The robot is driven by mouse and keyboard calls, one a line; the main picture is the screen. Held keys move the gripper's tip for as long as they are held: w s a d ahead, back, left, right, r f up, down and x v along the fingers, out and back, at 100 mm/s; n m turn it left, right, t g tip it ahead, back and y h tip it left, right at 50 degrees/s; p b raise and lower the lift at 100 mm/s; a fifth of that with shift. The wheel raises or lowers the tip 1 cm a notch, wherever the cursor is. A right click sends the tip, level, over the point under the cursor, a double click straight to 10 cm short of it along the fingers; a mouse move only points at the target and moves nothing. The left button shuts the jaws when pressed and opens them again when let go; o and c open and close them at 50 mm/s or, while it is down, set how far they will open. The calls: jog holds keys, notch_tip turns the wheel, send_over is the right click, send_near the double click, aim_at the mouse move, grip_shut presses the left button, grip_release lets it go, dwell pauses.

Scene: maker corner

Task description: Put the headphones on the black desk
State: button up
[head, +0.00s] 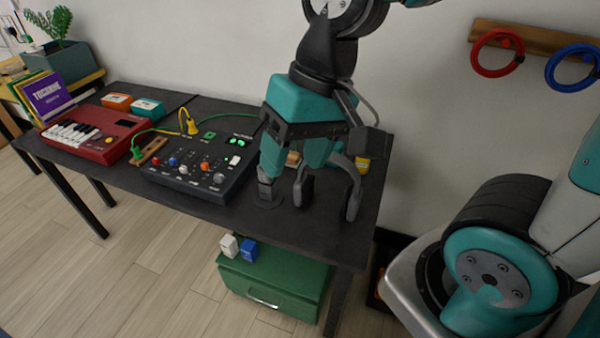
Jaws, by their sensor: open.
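The headphones (354,184) appear as a grey band with dark ear cups, upright at the right end of the black desk (225,108). Their cups seem to rest on the desk top. My gripper (292,172) hangs over the same end of the desk, pointing down, with its teal fingers apart. The right finger is close to the headphones' band and covers part of it; I cannot tell whether they touch. The left finger is to the left of the headphones, low over the desk. Nothing is visibly held between the fingers.
A dark mixer (200,165) with knobs stands just left of my gripper, with a red keyboard (95,135) farther left. A small yellow object (362,164) lies behind the headphones. A green drawer box (275,280) is under the desk. The desk's front right corner is bare.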

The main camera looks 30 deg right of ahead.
jog(key=s+a+n, duration=0.1)
jog(key=n, duration=0.1)
jog(key=s+n, duration=0.2)
jog(key=s+a+r+n, duration=0.1)
jog(key=s+n, duration=0.1)
jog(key=shift+a+n+y, duration=0.3)
dwell(1.5)
